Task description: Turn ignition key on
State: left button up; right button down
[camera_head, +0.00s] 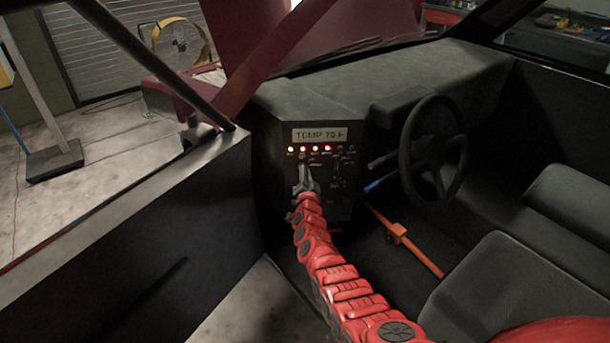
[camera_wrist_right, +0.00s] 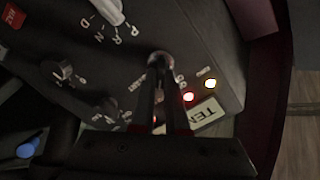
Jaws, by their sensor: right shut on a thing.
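The dark control panel (camera_head: 338,190) stands in the car's dash, and my right gripper (camera_head: 306,178) reaches its left part, below a row of lights. In the right wrist view my right gripper (camera_wrist_right: 160,76) is shut at a round metallic piece, seemingly the ignition key (camera_wrist_right: 160,59), set in the panel. The fingers hide most of the key, so its turn angle cannot be told. The display (camera_head: 320,135) reads about "TEMP 70 F". One yellow light (camera_head: 290,149) and several red lights (camera_head: 315,149) are lit. My left gripper is not in view.
The steering wheel (camera_head: 431,150) and grey seats (camera_head: 500,285) are right of my right arm. The car's door sill (camera_head: 130,220) is at left. In the wrist view, a pale selector lever (camera_wrist_right: 109,11) and a dark knob (camera_wrist_right: 58,70) stick out near the gripper.

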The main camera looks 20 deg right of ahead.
dwell(0.4)
jog(key=c, duration=0.9)
grip_release()
jog(key=p+v, duration=0.5)
jog(key=v, duration=1.2)
jog(key=shift+s+a, duration=0.1)
jog(key=shift+s, duration=0.15)
